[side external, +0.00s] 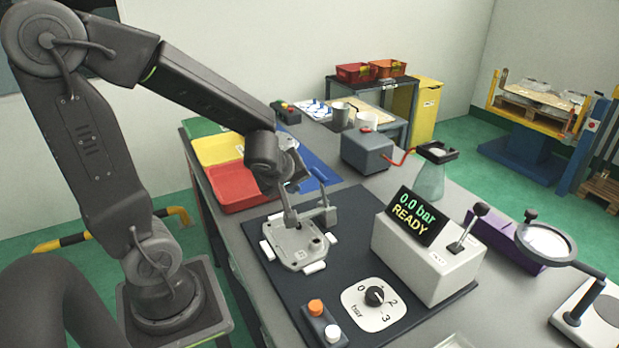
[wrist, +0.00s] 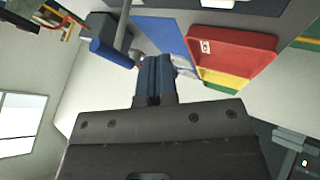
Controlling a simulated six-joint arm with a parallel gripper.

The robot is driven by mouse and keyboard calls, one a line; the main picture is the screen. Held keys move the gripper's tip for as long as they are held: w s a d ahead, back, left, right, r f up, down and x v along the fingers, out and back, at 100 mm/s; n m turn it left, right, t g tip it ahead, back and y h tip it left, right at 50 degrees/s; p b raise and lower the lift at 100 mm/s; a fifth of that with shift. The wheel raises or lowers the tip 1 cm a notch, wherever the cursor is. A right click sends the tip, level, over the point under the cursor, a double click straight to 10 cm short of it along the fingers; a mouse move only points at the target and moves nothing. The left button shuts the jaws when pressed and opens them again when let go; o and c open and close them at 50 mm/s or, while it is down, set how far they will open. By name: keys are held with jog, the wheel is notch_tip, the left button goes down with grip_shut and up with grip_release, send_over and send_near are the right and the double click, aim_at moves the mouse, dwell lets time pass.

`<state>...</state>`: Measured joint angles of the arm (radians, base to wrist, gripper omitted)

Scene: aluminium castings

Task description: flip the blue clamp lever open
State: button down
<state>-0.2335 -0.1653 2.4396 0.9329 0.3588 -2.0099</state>
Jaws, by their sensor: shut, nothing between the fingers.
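The blue clamp lever (wrist: 112,52) shows in the wrist view as a blue cylindrical grip beside a grey rod, just left of my fingertips. In the side view, the grey clamp (side external: 320,214) stands at the casting (side external: 295,244), with the blue lever (side external: 319,175) raised above it. My gripper (wrist: 155,62) is shut and empty, its fingers together. In the side view, my gripper (side external: 302,178) is beside the upper part of the lever. I cannot tell whether the fingers touch it.
A grey box with a display reading 0.0 bar READY (side external: 425,250) stands right of the casting. A pressure dial (side external: 374,296) and a button box (side external: 322,322) lie in front. Red (side external: 245,187) and yellow (side external: 217,150) trays are behind left. The dark mat around the casting is partly clear.

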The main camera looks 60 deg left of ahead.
jog(key=w, duration=0.4)
jog(key=shift+w+a+f, duration=0.15)
jog(key=shift+w+a, duration=0.15)
jog(key=shift+w, duration=0.05)
jog(key=shift+w, duration=0.15)
